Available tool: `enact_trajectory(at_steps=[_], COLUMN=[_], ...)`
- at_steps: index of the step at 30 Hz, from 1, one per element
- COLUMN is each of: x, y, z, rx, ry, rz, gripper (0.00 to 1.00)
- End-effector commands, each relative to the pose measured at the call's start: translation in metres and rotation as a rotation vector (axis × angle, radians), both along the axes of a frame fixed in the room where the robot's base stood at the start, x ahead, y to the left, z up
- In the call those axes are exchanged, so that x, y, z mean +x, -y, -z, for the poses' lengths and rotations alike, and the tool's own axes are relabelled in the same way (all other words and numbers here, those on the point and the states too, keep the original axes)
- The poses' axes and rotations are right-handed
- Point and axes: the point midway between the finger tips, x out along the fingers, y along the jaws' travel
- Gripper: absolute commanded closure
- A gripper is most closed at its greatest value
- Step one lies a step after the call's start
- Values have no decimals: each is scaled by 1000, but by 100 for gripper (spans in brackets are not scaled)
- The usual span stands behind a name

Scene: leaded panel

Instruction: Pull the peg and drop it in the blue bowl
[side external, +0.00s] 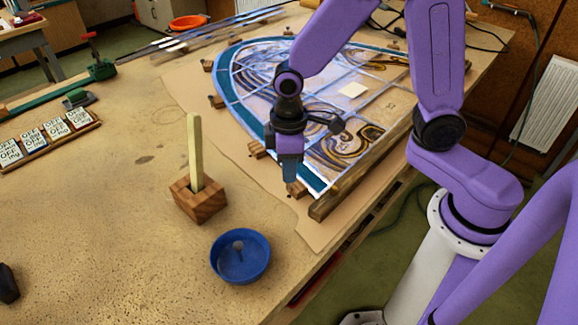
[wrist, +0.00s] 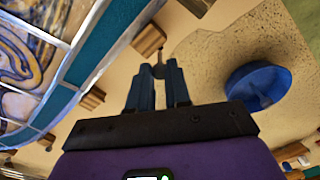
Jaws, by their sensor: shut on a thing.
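My gripper (side external: 290,178) points down just off the near corner of the leaded panel (side external: 318,183). In the wrist view my gripper (wrist: 159,72) has its blue fingers close together. A small grey peg (wrist: 160,57) shows between and just beyond the fingertips; most of it is hidden. Whether its lower end touches anything, I cannot tell. The blue bowl (side external: 225,267) stands on the bench at the front, left of and nearer than my gripper. A small grey peg-like piece (side external: 238,246) with a round head is in it. The bowl also shows at the right of the wrist view (wrist: 245,82).
A wooden block (side external: 198,203) with a tall pale stick (side external: 195,150) upright in it stands behind the bowl. Small wooden blocks (wrist: 149,40) line the panel's edge. A wooden bar (side external: 350,180) lies along the panel's right side. Bench between gripper and bowl is clear.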

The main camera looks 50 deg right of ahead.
Motion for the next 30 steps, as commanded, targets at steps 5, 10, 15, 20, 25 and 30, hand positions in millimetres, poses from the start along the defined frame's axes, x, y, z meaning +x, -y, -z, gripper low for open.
enact_trajectory(at_steps=[5, 10, 15, 20, 25, 30], x=[1, 0, 1, 0, 0, 0], y=[-1, 0, -1, -1, 0, 0], z=[-12, -24, -35, -45, -48, -48], rx=[2, 2, 2, 2, 1, 1], ry=[4, 2, 4, 2, 1, 1], rz=[0, 0, 0, 0, 0, 0], gripper=[100, 100, 100, 100, 100, 100])
